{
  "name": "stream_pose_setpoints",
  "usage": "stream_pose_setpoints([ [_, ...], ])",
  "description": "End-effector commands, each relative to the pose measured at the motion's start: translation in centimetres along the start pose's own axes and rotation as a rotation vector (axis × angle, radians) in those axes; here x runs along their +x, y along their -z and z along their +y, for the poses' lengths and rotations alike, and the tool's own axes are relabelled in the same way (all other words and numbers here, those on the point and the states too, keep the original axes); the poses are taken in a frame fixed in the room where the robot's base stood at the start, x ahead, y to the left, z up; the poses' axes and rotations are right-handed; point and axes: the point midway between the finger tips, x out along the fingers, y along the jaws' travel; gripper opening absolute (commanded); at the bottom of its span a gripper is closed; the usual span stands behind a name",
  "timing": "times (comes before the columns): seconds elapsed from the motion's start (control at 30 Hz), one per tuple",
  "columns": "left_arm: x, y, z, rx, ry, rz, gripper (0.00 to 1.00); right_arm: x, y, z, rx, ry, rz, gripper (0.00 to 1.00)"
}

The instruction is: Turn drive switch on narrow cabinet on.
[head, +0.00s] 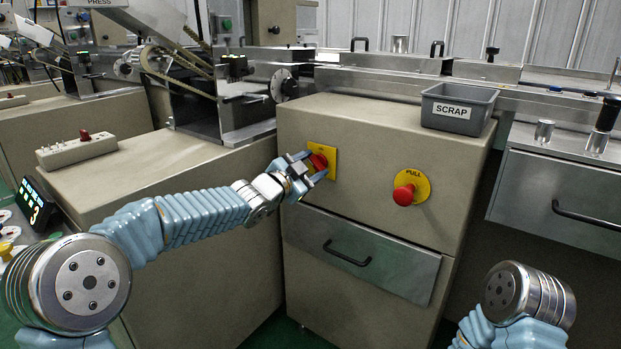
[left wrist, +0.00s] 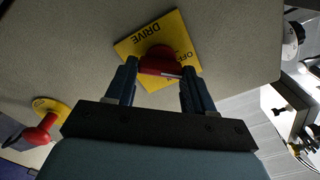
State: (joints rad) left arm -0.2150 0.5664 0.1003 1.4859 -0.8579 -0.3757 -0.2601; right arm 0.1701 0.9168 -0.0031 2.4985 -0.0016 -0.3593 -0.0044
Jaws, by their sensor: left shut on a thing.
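The drive switch is a red rotary knob (head: 318,161) on a yellow plate (head: 331,153) on the front of the narrow beige cabinet (head: 377,190). In the left wrist view the knob (left wrist: 161,60) sits on the plate marked DRIVE (left wrist: 143,36), with OFF lettering beside it. My left gripper (head: 311,168) is at the switch, its two fingers on either side of the knob and shut on it. The fingers partly cover the knob in the head view. Part of my right arm shows at the lower right, but its gripper is out of view.
A red PULL button (head: 404,195) on a yellow disc juts out right of the switch. A drawer with a black handle (head: 347,254) is below. A grey SCRAP bin (head: 459,108) stands on top. A control box (head: 77,149) rests on the left cabinet.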

Motion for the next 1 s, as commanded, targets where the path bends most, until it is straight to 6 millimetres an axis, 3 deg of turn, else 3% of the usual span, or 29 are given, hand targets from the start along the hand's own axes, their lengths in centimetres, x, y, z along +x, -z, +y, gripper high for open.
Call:
stream_pose_setpoints([
  [0.4, 0.0, -0.3, 0.4, 0.394, -0.001, -0.001, 0.23, 3.1, -0.2, 0.8, -0.002, 0.007, -0.009, 0.65],
  [1.0, 0.0, -0.2, 0.5, 0.832, -0.003, 0.0, 0.23, 5.2, -0.5, 1.2, -0.004, 0.013, -0.016, 0.65],
])
